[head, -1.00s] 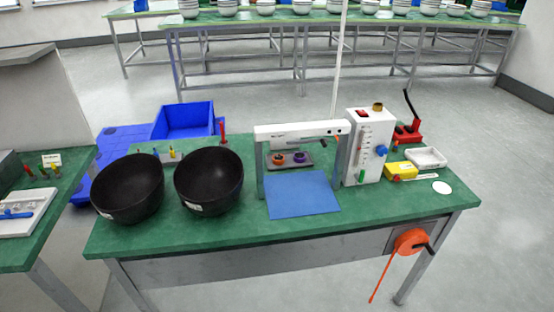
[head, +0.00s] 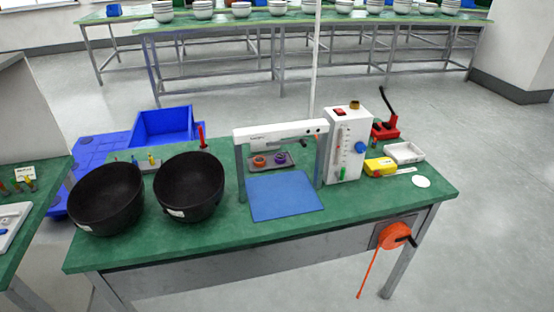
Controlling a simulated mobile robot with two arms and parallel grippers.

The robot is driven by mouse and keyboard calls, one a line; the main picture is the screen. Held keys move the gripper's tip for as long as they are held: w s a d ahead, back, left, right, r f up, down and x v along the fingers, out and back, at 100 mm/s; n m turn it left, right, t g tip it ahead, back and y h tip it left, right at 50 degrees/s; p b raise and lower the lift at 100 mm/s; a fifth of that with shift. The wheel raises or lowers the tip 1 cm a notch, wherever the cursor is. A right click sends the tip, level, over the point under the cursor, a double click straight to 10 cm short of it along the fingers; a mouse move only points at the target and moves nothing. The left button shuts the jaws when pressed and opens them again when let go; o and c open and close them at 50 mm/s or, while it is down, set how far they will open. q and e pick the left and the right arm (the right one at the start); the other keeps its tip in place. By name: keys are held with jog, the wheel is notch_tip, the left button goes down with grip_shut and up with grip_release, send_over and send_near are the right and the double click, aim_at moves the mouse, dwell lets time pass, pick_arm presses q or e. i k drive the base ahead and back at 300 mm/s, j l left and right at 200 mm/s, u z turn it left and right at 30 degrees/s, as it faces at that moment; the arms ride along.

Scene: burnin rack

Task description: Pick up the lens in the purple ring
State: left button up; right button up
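The purple ring (head: 280,158) sits on a dark tray (head: 270,167) under the white bridge of a bench frame (head: 281,134). The lens in it is too small to make out. An orange ring (head: 259,161) lies just left of it on the same tray. Neither of my grippers shows in the head view.
A blue mat (head: 285,196) lies in front of the frame on the green table (head: 235,235). Two black bowls (head: 189,187) stand left; a white instrument box (head: 345,146) stands right. A yellow box (head: 380,167), white tray (head: 405,152) and red press (head: 385,130) are farther right. An orange crank reel (head: 396,235) hangs at the front.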

aim_at(279, 158)
jog(key=i+l+u, duration=0.5)
jog(key=i+l, duration=0.25)
jog(key=i, duration=0.15)
